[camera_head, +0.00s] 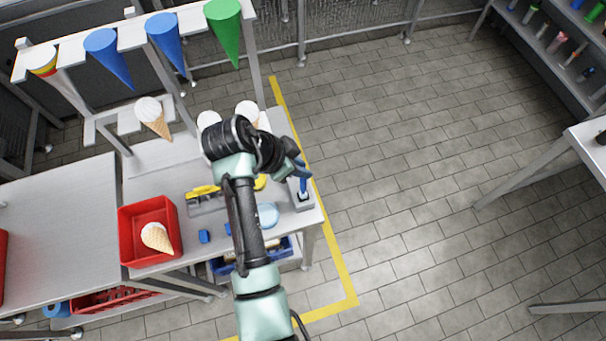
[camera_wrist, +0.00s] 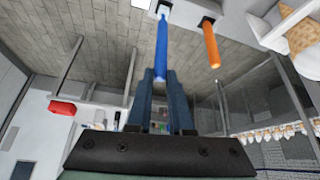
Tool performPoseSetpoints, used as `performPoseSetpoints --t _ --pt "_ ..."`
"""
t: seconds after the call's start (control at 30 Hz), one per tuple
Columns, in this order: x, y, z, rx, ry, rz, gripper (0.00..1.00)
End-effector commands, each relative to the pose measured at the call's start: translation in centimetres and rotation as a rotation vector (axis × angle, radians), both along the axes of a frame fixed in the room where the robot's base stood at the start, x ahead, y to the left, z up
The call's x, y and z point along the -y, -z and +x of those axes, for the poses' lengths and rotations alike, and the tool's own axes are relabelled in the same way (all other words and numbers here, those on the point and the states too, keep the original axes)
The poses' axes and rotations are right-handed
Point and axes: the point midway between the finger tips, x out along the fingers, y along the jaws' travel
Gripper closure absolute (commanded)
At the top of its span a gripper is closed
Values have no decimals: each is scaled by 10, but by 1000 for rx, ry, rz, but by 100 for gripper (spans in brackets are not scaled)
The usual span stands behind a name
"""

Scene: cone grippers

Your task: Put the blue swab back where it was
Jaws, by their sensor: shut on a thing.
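The blue swab (camera_wrist: 162,42) stands out from between my gripper's fingers in the wrist view. My gripper (camera_wrist: 160,82) is shut on it. In the head view the swab (camera_head: 303,182) points down from my gripper (camera_head: 296,163) over a small grey holder block (camera_head: 305,205) with a dark socket, at the table's right end. I cannot tell whether its lower end is inside the socket or just above it. An orange swab (camera_wrist: 211,45) stands in a dark square socket beside the blue one in the wrist view; my arm hides it in the head view.
The worktable (camera_head: 150,180) holds a red bin (camera_head: 130,220) with a cone in it, a yellow-handled tool (camera_head: 203,190), a light blue round item (camera_head: 268,214) and small blue blocks (camera_head: 204,236). A rack of coloured cones (camera_head: 108,52) stands behind. Open floor lies right.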

Motion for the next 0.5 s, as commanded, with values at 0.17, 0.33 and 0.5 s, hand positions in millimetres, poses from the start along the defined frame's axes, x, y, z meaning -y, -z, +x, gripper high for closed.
performPoseSetpoints --t 0.17,0.33,0.5 --pt "0 23 -1 -5 -1 0 100" --pt "0 41 0 0 -1 0 100" --pt "0 43 0 1 0 1 100"
